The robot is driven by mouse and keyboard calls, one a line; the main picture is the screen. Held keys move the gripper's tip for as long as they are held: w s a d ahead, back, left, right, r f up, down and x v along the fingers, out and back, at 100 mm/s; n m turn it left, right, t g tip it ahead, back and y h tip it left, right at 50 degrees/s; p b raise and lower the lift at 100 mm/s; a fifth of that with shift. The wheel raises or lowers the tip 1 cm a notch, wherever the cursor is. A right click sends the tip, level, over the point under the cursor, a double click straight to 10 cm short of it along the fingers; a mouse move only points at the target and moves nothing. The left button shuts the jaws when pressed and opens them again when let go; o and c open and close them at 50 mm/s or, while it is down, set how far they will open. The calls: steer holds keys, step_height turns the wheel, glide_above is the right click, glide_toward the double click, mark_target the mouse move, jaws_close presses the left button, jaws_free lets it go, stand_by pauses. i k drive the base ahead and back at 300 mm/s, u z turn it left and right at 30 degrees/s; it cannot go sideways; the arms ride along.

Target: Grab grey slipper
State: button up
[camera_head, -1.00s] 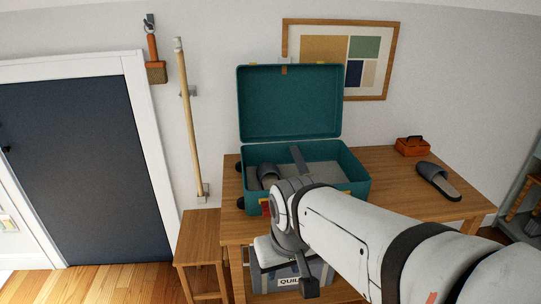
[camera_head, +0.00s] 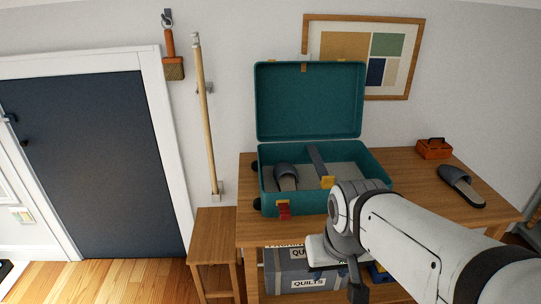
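One grey slipper (camera_head: 285,177) lies inside the left part of the open teal suitcase (camera_head: 322,207), leaning toward its back wall. A second grey slipper (camera_head: 460,186) with a tan insole lies on the right side of the wooden table (camera_head: 421,185). My arm reaches in from the lower right, its wrist in front of the suitcase's right front corner. My gripper (camera_head: 340,268) seems to hang below the wrist, in front of the table edge and apart from both slippers. Its fingers cannot be made out, so I cannot tell whether it is open.
A small orange toolbox (camera_head: 434,149) stands at the table's back right. A wooden stool (camera_head: 213,243) stands left of the table. A grey bin marked QUILTS (camera_head: 290,277) sits under the table. A wooden pole (camera_head: 205,120) is on the wall beside the dark door (camera_head: 90,170).

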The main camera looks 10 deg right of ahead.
mark_target(285, 174)
steer(key=u, duration=0.05)
steer(key=i, duration=0.95)
steer(key=z, duration=0.1)
